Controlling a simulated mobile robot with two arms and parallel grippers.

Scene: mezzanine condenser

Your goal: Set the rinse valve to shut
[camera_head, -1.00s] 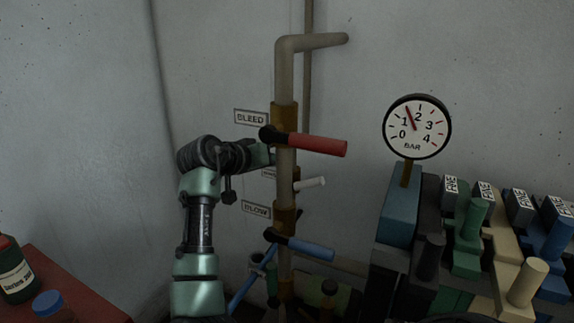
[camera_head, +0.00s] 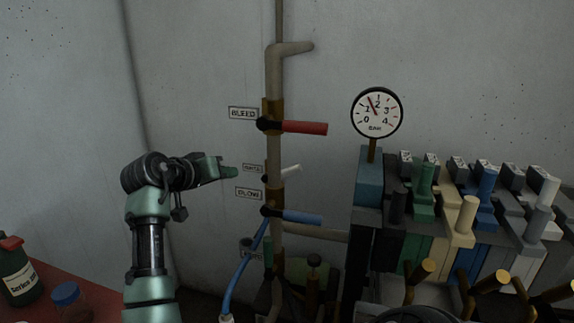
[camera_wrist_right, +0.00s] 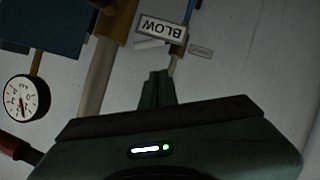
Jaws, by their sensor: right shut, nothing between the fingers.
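A white lever (camera_head: 291,168) sticks out to the right, tilted slightly up, from the upright pipe (camera_head: 275,150). It sits between the red BLEED lever (camera_head: 304,128) and the blue BLOW lever (camera_head: 302,217). The small plate (camera_head: 252,168) beside it is too small to read surely; I take this as the rinse valve. My right gripper (camera_head: 234,172) is shut and empty, just left of that plate, apart from the white lever. In the upside-down right wrist view, the shut fingers (camera_wrist_right: 156,88) point toward the white lever (camera_wrist_right: 150,44) and the BLOW plate (camera_wrist_right: 163,26). My left gripper is not in view.
A pressure gauge (camera_head: 376,112) stands right of the pipe on a blue block (camera_head: 370,178). A bank of coloured levers (camera_head: 468,215) fills the right. A blue hose (camera_head: 245,270) hangs below. A red table (camera_head: 95,300) with bottles is at lower left.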

